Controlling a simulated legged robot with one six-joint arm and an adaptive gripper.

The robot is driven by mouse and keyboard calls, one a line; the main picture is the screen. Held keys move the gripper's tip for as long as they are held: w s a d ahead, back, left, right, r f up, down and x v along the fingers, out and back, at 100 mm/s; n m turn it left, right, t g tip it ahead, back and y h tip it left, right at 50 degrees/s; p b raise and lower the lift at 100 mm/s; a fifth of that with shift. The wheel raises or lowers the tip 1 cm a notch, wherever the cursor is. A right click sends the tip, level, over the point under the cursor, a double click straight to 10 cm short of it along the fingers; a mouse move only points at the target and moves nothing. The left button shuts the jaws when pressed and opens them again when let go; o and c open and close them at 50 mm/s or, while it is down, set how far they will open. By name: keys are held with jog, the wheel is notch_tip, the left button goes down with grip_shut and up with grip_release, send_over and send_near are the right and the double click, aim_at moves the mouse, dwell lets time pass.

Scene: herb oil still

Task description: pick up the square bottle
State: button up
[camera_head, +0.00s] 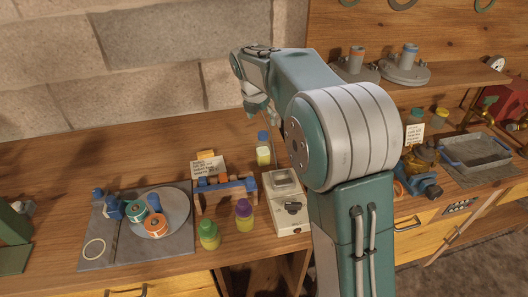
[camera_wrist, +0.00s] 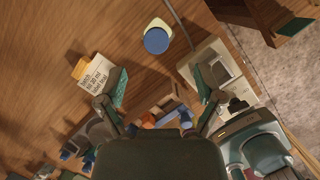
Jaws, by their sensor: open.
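A small bottle (camera_head: 263,155) with a blue cap and a pale yellow, boxy-looking body stands upright on the wooden bench, below my gripper in the head view. I take it for the square bottle, though its shape is hard to tell. In the wrist view it shows from above as a blue cap (camera_wrist: 156,40) over a pale body, beyond my fingertips and apart from them. My gripper (camera_wrist: 162,88) is open and empty, its two fingers spread wide. In the head view my gripper (camera_head: 260,110) hangs above the bench, partly blurred into my arm.
A white scale (camera_head: 287,212) stands at the front right of the bottle. A blue-and-wood rack (camera_head: 226,190) and a note card (camera_head: 208,168) are to the left. Green-capped (camera_head: 208,236) and purple-capped (camera_head: 244,215) bottles stand in front. The bench behind the bottle is clear.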

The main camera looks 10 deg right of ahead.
aim_at(262, 134)
jog(key=x, duration=0.3)
jog(key=shift+a, duration=0.3)
jog(key=x, duration=0.5)
jog(key=shift+f, duration=0.15)
jog(key=shift+a, duration=0.1)
grip_shut()
